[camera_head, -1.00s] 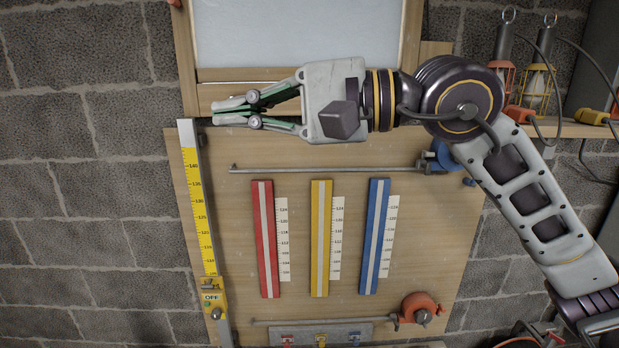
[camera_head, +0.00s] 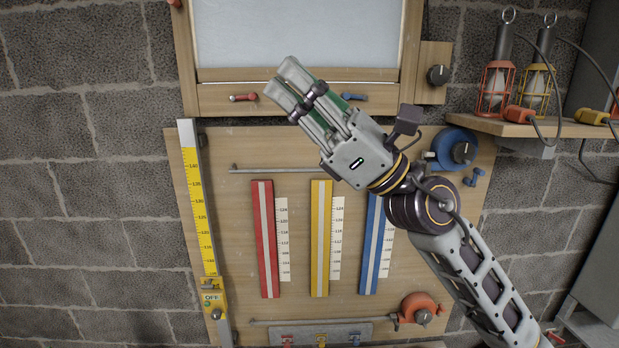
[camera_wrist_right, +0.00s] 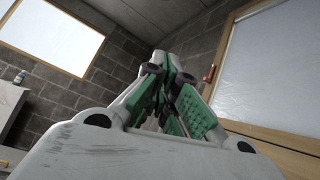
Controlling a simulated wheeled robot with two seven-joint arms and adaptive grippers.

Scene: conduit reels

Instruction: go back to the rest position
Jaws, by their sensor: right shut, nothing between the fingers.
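My right gripper (camera_head: 284,79) is shut and empty in the head view. Its fingers point up and to the left, in front of the board just below the frosted window panel. Its closed green-padded fingers also show in the wrist view (camera_wrist_right: 172,65). My right arm comes in from the lower right and covers part of the board and the top of the blue strip (camera_head: 369,245). My left gripper is in neither view.
A wooden board (camera_head: 215,160) carries a red strip (camera_head: 265,240), a yellow strip (camera_head: 320,240), a blue reel (camera_head: 452,150) and an orange reel (camera_head: 421,308). A yellow scale (camera_head: 198,205) stands at its left. A shelf (camera_head: 490,126) with caged lamps (camera_head: 496,88) juts out at right.

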